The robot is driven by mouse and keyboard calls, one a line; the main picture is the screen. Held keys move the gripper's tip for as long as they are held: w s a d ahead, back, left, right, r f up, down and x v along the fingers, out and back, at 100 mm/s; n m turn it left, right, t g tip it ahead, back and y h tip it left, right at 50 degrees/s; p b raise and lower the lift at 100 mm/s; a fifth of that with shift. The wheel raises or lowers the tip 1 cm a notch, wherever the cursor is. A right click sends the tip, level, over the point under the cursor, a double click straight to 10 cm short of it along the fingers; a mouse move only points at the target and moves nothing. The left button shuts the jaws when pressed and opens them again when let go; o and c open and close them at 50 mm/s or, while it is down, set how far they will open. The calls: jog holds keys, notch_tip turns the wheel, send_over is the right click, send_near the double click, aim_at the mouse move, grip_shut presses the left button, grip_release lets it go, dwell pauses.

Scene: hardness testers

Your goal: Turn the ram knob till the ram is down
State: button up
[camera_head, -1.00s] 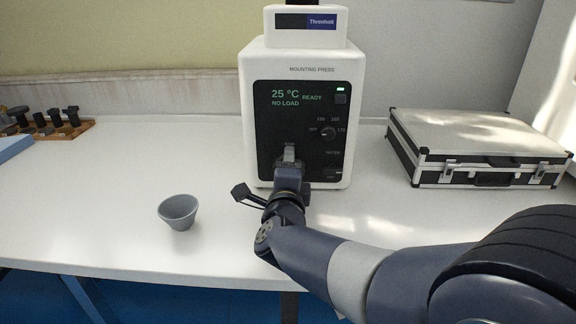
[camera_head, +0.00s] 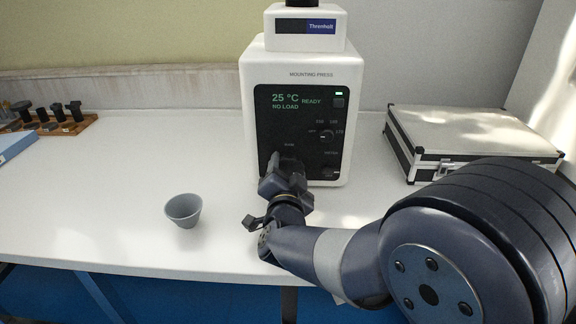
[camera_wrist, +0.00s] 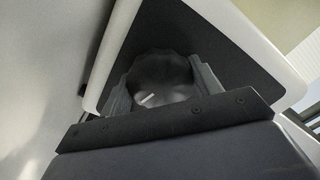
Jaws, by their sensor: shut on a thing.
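The white mounting press (camera_head: 298,60) stands on the bench. Its black front panel (camera_head: 265,125) reads 25 °C, READY and NO LOAD. My gripper (camera_head: 283,162) is at the lower left of this panel, below the ram label, and hides the ram knob in the head view. In the wrist view the dark, scalloped ram knob (camera_wrist: 163,72) with a white pointer mark sits between the two fingers of my gripper (camera_wrist: 162,88), which is shut on it. The ram itself is not in view.
A grey cup (camera_head: 184,211) stands on the bench left of my arm. A silver and black case (camera_head: 455,135) lies right of the press. A wooden rack (camera_head: 60,128) with black-handled pieces is at the far left. Another dial (camera_head: 326,136) is above right of my gripper.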

jog(key=shift+n+p, duration=0.45)
jog(key=shift+n, duration=0.75)
jog(key=o, duration=1)
jog(key=shift+c, duration=0.2)
jog(key=s+p, duration=0.1)
jog(key=s, duration=0.8)
jog(key=shift+s+a, duration=0.2)
jog(key=shift+s, duration=0.75)
